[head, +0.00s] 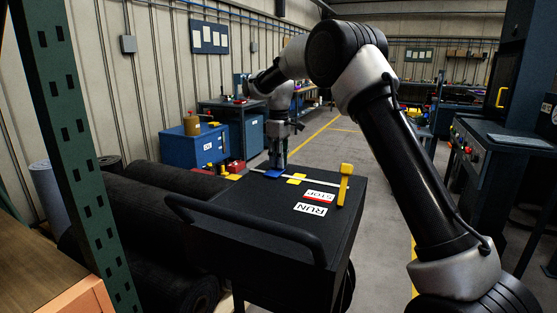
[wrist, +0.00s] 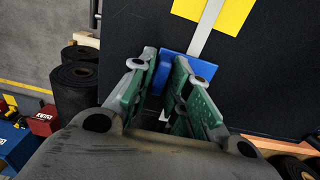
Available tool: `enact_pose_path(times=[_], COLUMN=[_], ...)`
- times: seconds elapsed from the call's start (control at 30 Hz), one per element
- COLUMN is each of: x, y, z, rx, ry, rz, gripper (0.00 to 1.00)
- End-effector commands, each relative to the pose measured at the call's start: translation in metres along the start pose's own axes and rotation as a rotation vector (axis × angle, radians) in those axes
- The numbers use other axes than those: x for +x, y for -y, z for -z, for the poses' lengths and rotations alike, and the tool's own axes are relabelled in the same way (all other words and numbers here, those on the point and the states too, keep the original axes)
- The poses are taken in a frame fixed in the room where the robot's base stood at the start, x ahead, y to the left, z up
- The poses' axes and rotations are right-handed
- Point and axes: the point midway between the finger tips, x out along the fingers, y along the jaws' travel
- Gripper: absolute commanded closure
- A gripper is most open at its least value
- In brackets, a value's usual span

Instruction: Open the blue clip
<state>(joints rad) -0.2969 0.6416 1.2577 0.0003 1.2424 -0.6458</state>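The blue clip (head: 274,174) sits on a pale strap (head: 318,182) that runs across the dark top of a cart. In the wrist view the blue clip (wrist: 196,61) lies just beyond the fingertips, partly hidden by the right finger. My gripper (head: 277,162) points down at the clip in the head view. In the wrist view its green-padded fingers (wrist: 165,75) are close together, with a narrow gap at the tips. Blue shows in that gap, but whether the pads press on the clip cannot be told.
A yellow clip (head: 296,179) lies on the strap right of the blue one. A yellow upright piece (head: 345,184) stands at the strap's right end. STOP (head: 319,196) and RUN (head: 311,209) labels lie near it. The cart handle (head: 245,230) is at the front; black rolls (head: 150,220) lie left.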

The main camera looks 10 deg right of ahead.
Motion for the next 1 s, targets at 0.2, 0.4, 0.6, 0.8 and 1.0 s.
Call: enact_pose_path(times=[0.2, 0.4, 0.6, 0.8, 1.0], x=[0.0, -0.001, -0.006, -0.014, -0.023], y=[0.0, 0.001, 0.004, 0.012, 0.024], z=[0.0, 0.0, 0.0, 0.0, 0.001], rx=[0.0, -0.001, -0.002, -0.005, -0.007], ry=[0.0, 0.0, 0.0, 0.0, 0.0], rz=[0.0, -0.01, -0.073, -0.209, -0.392], gripper=[1.0, 1.0, 1.0, 1.0, 1.0])
